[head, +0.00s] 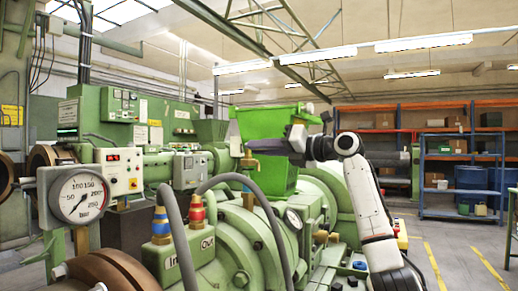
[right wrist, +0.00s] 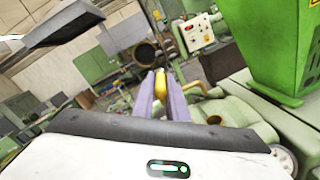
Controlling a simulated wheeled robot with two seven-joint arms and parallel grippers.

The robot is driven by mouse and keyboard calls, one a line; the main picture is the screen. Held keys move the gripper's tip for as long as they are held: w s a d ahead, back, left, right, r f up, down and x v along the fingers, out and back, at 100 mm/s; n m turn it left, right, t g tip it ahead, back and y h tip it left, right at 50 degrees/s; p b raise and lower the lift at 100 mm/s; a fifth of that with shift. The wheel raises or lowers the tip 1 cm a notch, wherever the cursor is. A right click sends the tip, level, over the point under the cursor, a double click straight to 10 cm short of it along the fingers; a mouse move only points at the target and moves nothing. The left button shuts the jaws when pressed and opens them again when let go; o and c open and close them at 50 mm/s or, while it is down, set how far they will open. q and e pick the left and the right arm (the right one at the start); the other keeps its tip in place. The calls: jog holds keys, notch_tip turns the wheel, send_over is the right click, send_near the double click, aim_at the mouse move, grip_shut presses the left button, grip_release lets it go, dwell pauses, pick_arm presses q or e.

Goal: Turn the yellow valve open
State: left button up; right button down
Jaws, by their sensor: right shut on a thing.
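The yellow valve (head: 248,161) stands on the green machine in the middle of the head view. In the right wrist view its yellow handle (right wrist: 160,84) lies between my two fingers. My right gripper (head: 256,146) reaches in from the right and is shut on the valve handle. The fingers hide part of the handle. How far the valve is turned cannot be told. My left gripper is not in view.
A bright green hopper (head: 265,124) stands just behind the gripper. A pressure gauge (head: 79,199) and grey hoses (head: 173,232) are at the left and front. Shelves (head: 460,172) stand at the back right, with open floor before them.

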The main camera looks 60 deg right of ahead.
jog(key=c, duration=1.8)
grip_release()
jog(key=shift+r, duration=0.1)
jog(key=shift+c, duration=0.2)
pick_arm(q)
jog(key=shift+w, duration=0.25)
pick_arm(e)
jog(key=shift+o, duration=0.5)
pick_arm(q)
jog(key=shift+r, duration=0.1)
